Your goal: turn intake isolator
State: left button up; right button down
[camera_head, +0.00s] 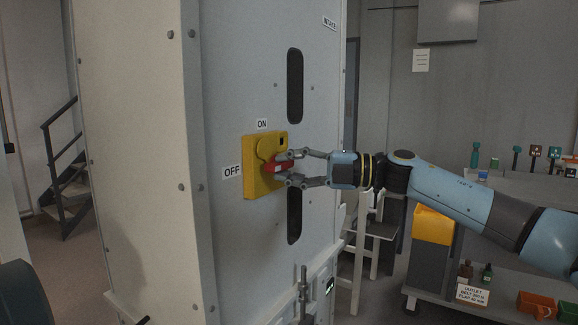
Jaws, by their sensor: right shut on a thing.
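The intake isolator is a yellow plate (262,184) with a red handle (279,166) on the front of a tall grey cabinet. An ON label (262,124) sits above the plate, and an OFF label (232,172) sits to its left. My right gripper (288,167) comes in from the right and is shut on the red handle. The fingers partly hide the handle, so I cannot tell its exact angle. My left gripper is not in view.
The grey cabinet (236,75) has dark slots above and below the gripper. At right stand a white chair (366,228) and a shelf cart (500,180) with bottles and tools. A yellow bin (433,225) is on its side. A dark stair (62,170) is at far left.

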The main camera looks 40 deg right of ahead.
dwell(0.4)
jog(key=c, duration=1.2)
grip_release()
jog(key=shift+c, duration=0.2)
jog(key=shift+d, duration=0.1)
jog(key=v, duration=1.1)
jog(key=shift+s+d, duration=0.25)
jog(key=shift+s, duration=0.05)
